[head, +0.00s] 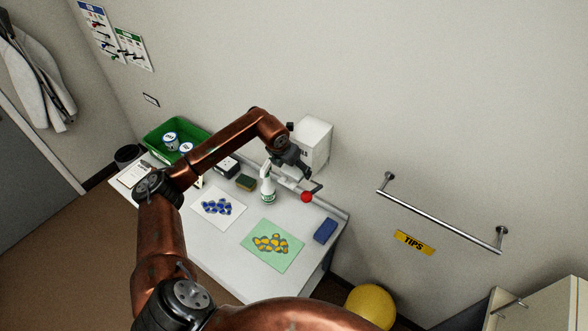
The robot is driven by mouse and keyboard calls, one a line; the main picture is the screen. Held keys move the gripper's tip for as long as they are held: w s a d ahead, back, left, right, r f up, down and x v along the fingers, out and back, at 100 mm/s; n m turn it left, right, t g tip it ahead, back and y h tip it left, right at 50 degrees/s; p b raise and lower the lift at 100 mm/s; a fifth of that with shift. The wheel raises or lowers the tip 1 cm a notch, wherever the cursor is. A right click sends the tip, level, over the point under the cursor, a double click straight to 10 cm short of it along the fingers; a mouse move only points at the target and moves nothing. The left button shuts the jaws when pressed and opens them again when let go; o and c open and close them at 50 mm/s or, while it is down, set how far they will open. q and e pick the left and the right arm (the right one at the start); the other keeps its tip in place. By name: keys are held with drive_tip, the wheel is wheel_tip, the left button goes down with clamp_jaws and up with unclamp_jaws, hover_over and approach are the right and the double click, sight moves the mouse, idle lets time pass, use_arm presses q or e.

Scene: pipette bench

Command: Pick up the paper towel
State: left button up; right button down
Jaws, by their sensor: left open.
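I cannot make out a paper towel for certain in the head view; part of the bench is hidden behind my left arm. A white sheet (207,222) with blue pieces (218,207) on it lies flat on the bench. My left gripper (313,184) is open over the back right of the bench, in front of a white box (316,139). It is small and dark in the picture, and I see nothing held in it. A white spray bottle (267,190) stands to its lower left, and a red round thing (306,197) shows just below it. My right gripper is not in view.
The white bench (213,262) also holds a green mat (279,229) with yellow pieces, a blue block (325,230), a sponge (246,183) and a green bin (156,140) with cans. A wall rail (440,215) and yellow ball (370,305) are at right.

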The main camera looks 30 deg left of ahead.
sight(293, 171)
use_arm(q)
drive_tip(key=shift+w+f, duration=0.1)
drive_tip(key=shift+f, duration=0.2)
drive_tip(key=shift+c, duration=0.4)
drive_tip(key=c, duration=1)
drive_tip(key=shift+o, duration=0.2)
drive_tip(key=shift+s+r+b, duration=0.3)
drive_tip(key=shift+b, duration=0.35)
wheel_tip(293, 171, up, 7)
drive_tip(key=b, duration=0.2)
drive_tip(key=shift+f+b, duration=0.2)
drive_tip(key=shift+b, duration=0.15)
drive_tip(key=s+a+b, duration=0.1)
drive_tip(key=s+b, duration=0.5)
drive_tip(key=s, duration=1.3)
drive_tip(key=shift+s+a+b, duration=0.15)
drive_tip(key=shift+a+b, duration=0.1)
drive_tip(key=shift+b, duration=0.05)
